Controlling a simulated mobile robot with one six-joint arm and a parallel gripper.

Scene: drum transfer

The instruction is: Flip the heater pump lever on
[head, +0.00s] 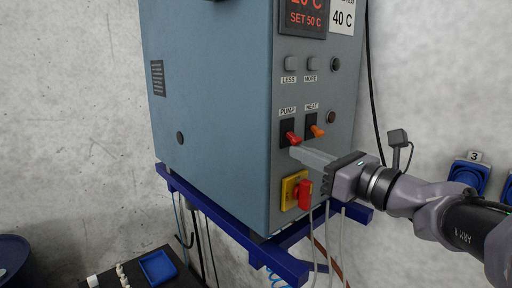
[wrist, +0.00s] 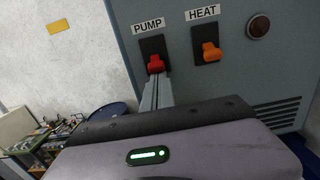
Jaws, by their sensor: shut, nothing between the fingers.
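The heater is a blue-grey box (head: 215,110) on a blue wall frame. Its red PUMP lever (head: 292,138) sits in a black plate at the left of the lever pair and points downward. The red lever also shows in the wrist view (wrist: 155,64). The orange HEAT lever (head: 317,131) is just to its right. My gripper (head: 296,152) is shut and empty, its fingertips just below the red lever. In the wrist view the fingers (wrist: 156,86) reach up to the lever's lower end; I cannot tell whether they touch it.
A red rotary switch on a yellow plate (head: 290,190) is below my fingers. LESS (head: 290,63) and MORE (head: 312,64) buttons are above the levers. Hoses hang below the box near the blue frame (head: 225,228). Blue sockets (head: 468,174) are on the right wall.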

